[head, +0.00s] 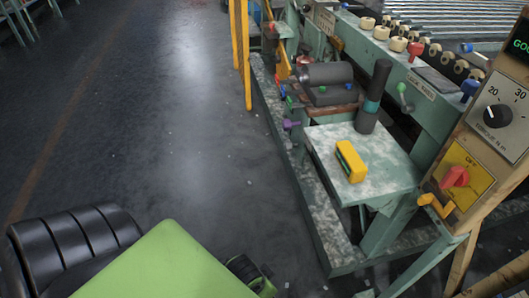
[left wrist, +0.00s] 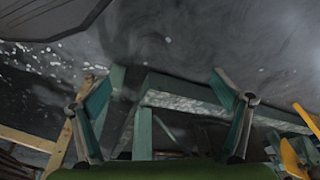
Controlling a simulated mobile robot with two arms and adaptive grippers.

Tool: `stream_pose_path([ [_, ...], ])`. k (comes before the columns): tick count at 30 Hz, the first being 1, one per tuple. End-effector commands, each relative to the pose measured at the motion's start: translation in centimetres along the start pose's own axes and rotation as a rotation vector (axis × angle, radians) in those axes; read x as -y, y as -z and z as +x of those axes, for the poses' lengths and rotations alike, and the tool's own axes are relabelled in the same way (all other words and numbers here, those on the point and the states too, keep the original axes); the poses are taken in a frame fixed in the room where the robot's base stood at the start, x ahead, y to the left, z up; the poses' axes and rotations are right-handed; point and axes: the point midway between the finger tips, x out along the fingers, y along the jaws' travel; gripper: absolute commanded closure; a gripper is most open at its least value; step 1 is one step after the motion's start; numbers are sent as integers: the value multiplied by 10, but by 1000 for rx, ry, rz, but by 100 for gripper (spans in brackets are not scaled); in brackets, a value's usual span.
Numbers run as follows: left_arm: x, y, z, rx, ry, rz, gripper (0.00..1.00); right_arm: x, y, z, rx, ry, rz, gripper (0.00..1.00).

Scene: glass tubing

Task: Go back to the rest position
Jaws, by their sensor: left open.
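My left gripper (left wrist: 158,88) shows in the left wrist view with its two fingers spread wide apart. Nothing is between the fingers. Behind them are the dark floor and parts of a green metal frame (left wrist: 190,86). In the head view a large green part of mine fills the bottom, and I cannot make out the left gripper's fingers there. My right gripper is in neither view.
A machine with a green frame (head: 312,205) stands at the right. Its speckled shelf (head: 385,160) holds a yellow block (head: 351,162) and a dark upright cylinder (head: 368,119). A control panel (head: 487,130) is at the far right. The floor (head: 180,130) at the middle left is clear.

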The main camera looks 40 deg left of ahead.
Motion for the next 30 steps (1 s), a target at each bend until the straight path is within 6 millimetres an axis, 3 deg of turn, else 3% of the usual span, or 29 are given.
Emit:
stream_pose_path([
  [20, -1, -6, 7, 19, -2, -1, 8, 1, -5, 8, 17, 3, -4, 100],
  [26, -3, -31, 40, 57, -7, 5, 8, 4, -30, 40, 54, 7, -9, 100],
  [30, -5, -64, 61, 84, -11, 11, 8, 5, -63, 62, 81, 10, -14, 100],
])
